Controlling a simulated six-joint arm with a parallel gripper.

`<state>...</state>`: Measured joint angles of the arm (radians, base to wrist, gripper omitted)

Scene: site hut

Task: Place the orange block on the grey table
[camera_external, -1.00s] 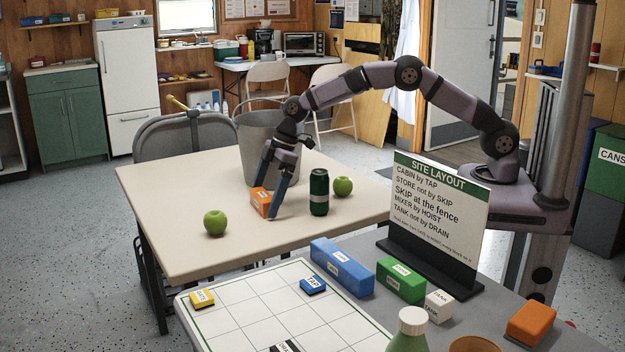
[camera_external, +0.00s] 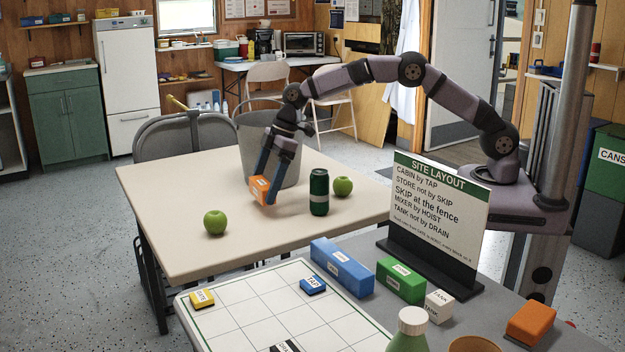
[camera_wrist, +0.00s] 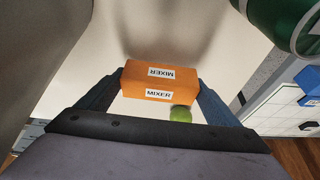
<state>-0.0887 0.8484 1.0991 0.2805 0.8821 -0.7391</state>
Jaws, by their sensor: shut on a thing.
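An orange block labelled MIXER (camera_external: 259,188) is held between the fingers of my gripper (camera_external: 264,186), slightly above the beige table and a little tilted. In the wrist view the block (camera_wrist: 150,82) sits between the two blue fingers of my gripper (camera_wrist: 152,92), with two MIXER labels showing. The grey table (camera_external: 497,318) is in the front right of the external view, away from my gripper. A second orange block (camera_external: 530,323) lies on it near the right end.
On the beige table (camera_external: 190,180) stand a grey bucket (camera_external: 250,135), a dark green can (camera_external: 319,192) and two green apples (camera_external: 215,222) (camera_external: 343,187). The grey table carries a sign (camera_external: 437,210), a gridded board (camera_external: 255,305), blue, green and white blocks, a bottle and a round orange-brown container.

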